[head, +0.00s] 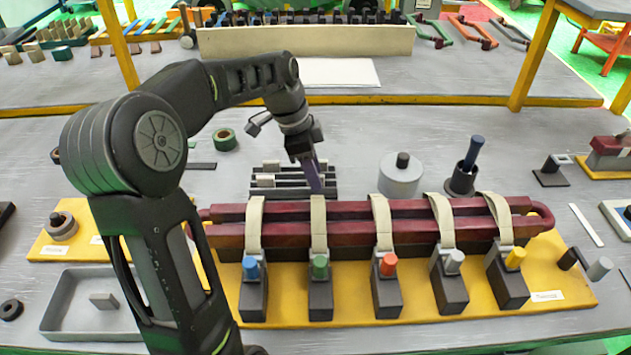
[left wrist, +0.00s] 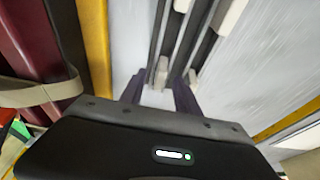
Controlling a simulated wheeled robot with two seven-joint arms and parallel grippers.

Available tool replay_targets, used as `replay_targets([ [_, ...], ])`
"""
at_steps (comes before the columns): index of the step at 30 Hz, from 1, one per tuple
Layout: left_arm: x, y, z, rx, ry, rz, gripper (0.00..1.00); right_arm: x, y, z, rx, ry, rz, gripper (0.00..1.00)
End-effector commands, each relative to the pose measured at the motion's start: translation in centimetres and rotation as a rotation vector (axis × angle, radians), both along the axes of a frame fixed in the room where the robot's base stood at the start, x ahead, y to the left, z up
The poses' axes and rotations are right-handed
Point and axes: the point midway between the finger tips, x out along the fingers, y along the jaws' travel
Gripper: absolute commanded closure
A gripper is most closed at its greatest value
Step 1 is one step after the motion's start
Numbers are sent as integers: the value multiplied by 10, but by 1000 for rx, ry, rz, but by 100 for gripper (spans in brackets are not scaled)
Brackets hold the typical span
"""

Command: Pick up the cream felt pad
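A dark slotted rack (head: 288,194) stands behind the maroon coil in the head view. Small cream felt pads (head: 265,181) sit in it. The left wrist view shows the rack's dark bars (left wrist: 176,40) and several cream pads, one of them (left wrist: 161,72) close to the fingertips. My left gripper (head: 314,178) points down at the rack's right end, with purple fingers. In the left wrist view its fingers (left wrist: 158,88) are apart, with a gap between them. The pad lies at or just beyond this gap; contact is not clear. My right gripper is not in view.
The maroon coil (head: 350,210) with cream straps and coloured-knob clamps lies on a yellow board (head: 350,312) in front of the rack. A grey cylinder (head: 400,178) and a dark holder with a blue-handled tool (head: 466,170) stand right. A grey tray (head: 75,322) is front left.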

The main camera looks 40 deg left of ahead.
Motion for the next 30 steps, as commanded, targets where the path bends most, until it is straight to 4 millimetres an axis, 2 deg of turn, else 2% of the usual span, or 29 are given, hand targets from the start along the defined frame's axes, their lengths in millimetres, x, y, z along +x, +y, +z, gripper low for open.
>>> replay_targets([
  [14,0,0,0,-1,1,0,62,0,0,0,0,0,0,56],
  [28,0,0,0,-1,1,0,99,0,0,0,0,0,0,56],
  [30,0,0,0,-1,1,0,100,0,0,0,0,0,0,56],
])
